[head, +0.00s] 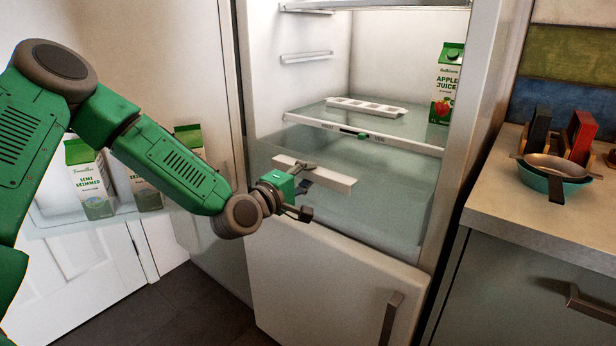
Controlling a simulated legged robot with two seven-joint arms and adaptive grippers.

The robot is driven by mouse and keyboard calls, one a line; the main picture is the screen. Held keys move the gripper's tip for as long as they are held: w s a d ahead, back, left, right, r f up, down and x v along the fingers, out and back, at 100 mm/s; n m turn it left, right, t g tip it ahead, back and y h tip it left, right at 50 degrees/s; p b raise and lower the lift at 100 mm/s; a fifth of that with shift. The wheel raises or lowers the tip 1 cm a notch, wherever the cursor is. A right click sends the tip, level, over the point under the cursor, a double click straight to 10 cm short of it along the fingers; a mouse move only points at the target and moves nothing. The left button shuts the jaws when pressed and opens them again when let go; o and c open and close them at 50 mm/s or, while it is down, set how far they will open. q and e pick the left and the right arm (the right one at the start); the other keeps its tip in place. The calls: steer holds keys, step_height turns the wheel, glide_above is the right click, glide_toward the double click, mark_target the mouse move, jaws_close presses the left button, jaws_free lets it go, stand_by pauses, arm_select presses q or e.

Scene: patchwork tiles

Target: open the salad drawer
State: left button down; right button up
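The salad drawer (385,215) is a clear bin low inside the open fridge, with a pale bar handle (335,181) across its front. I cannot tell whether it is pulled out at all. My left gripper (305,200) is in front of the drawer, just below the bar handle. Its dark fingers look apart, with nothing seen between them. It overlaps the lower left of the handle in view, and I cannot tell whether it touches. My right gripper is out of view.
A glass shelf (408,144) above the drawer holds a white egg tray (366,107) and an apple juice carton (445,88). The open fridge door at left carries milk cartons (90,180). A counter (540,215) with a bowl (554,182) stands at right.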

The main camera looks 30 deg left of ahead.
arm_select(q)
steer(key=s+f+p, duration=0.1)
steer(key=s, duration=0.5)
steer(key=shift+s+a+p, duration=0.2)
steer(key=shift+p, duration=0.2)
steer(key=c, duration=1.4)
jaws_free()
steer(key=shift+f, duration=0.15)
steer(key=shift+c, duration=0.2)
steer(key=shift+w, duration=0.25)
steer(key=shift+s+r, duration=0.1)
steer(key=shift+r, duration=0.15)
steer(key=s, duration=0.7)
steer(key=shift+s+a, duration=0.15)
steer(key=shift+a, duration=0.2)
steer(key=shift+f, duration=0.1)
